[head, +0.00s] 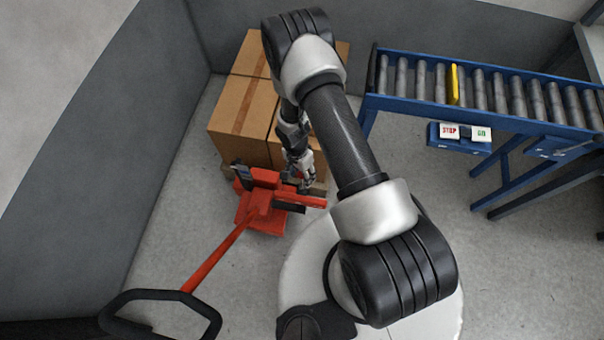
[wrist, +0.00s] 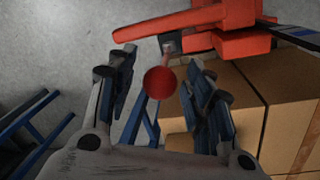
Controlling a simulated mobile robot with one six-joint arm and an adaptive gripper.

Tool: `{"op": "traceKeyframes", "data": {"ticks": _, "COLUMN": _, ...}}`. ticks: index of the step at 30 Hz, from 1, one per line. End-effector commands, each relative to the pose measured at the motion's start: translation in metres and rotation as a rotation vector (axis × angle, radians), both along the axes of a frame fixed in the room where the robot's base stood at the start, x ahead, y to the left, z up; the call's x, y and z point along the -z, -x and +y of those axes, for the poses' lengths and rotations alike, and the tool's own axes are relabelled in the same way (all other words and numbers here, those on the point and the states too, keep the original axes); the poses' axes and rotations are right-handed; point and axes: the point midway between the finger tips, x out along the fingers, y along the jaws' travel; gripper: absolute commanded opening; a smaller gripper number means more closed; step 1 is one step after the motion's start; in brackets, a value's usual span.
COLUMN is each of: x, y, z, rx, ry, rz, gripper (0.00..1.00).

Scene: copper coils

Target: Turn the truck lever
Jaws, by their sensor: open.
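The red pallet truck (head: 262,215) stands at the front of the boxes, with its long red handle reaching down-left to a black loop grip (head: 160,293). In the wrist view, the truck's red body (wrist: 238,43) is at the top. The lever ends in a round red knob (wrist: 160,85); its short stem runs up to a dark block on the truck. My gripper (head: 306,184) is over the truck's right side. In the wrist view, my gripper (wrist: 158,88) is open, with the knob appearing between its fingertips. I cannot tell whether they touch it.
Stacked cardboard boxes (head: 238,112) stand just behind the truck, close to my gripper. A blue roller conveyor (head: 490,115) with a yellow piece (head: 454,84) and a stop/go button box (head: 459,138) is at right. A grey wall (head: 125,130) bounds the left. Floor left of the truck is clear.

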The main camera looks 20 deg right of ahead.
Motion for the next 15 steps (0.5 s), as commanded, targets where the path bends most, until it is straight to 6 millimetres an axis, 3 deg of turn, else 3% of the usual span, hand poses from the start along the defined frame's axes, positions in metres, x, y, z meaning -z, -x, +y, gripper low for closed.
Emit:
{"op": "traceKeyframes", "data": {"ticks": 6, "x": 0.0001, "y": 0.0001, "z": -0.0002, "rx": 0.001, "ry": 0.0, "rz": 0.0, "gripper": 0.47}}
{"op": "traceKeyframes", "data": {"ticks": 15, "x": 0.0, "y": 0.0003, "z": -0.0002, "rx": 0.001, "ry": 0.001, "rz": 0.001, "gripper": 0.28}}
